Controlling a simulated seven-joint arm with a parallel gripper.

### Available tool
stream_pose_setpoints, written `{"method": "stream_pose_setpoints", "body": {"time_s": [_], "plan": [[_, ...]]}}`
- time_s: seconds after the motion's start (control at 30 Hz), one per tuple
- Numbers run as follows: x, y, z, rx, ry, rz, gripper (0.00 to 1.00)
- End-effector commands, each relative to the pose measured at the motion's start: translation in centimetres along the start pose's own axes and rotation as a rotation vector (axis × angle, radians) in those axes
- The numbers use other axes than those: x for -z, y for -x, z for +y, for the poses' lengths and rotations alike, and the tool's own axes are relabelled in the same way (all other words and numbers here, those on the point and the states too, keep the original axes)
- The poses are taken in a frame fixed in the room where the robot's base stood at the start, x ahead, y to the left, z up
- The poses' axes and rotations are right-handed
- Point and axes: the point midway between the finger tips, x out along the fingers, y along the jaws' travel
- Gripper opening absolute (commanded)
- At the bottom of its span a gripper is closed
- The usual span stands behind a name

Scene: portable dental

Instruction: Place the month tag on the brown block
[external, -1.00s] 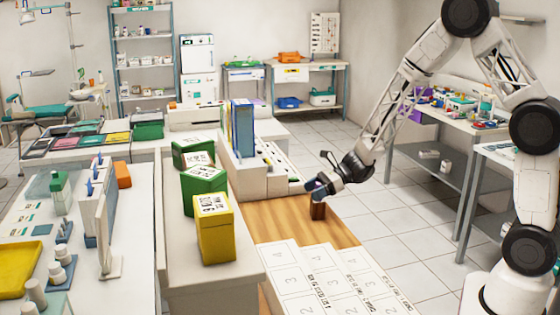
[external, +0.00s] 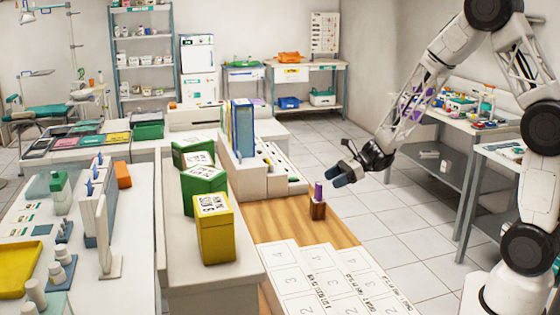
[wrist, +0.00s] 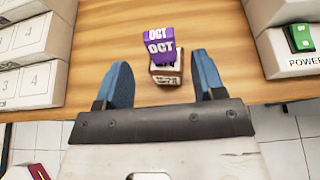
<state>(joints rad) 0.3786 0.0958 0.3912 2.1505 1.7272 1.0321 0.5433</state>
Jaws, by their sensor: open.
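The month tag (external: 319,190) is a small purple piece standing upright on the brown block (external: 318,210) near the right edge of the wooden table. In the wrist view the purple tag (wrist: 157,42) reads "OCT" and sits on top of the brown block (wrist: 165,77), which has a white printed label. My gripper (external: 337,178) is open and empty, above and just right of the tag in the external view. In the wrist view its blue fingers (wrist: 163,84) are apart, with the block beyond and between them, not gripped.
White numbered calendar blocks (external: 315,280) cover the table's front. A white unit with switches (external: 278,165) stands behind. Yellow (external: 214,235) and green (external: 203,190) boxes stand on a ledge at left. Bare wood (external: 280,225) surrounds the brown block.

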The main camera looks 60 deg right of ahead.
Motion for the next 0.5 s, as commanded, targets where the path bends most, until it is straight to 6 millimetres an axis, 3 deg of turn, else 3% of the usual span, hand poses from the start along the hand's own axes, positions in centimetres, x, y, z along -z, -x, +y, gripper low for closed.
{"method": "stream_pose_setpoints", "body": {"time_s": [0.2, 0.5], "plan": [[0.0, 2.5, 0.0, 0.001, 0.0, -0.001, 0.63], [0.0, 3.8, 0.0, 0.0, 0.0, 0.0, 0.63]]}}
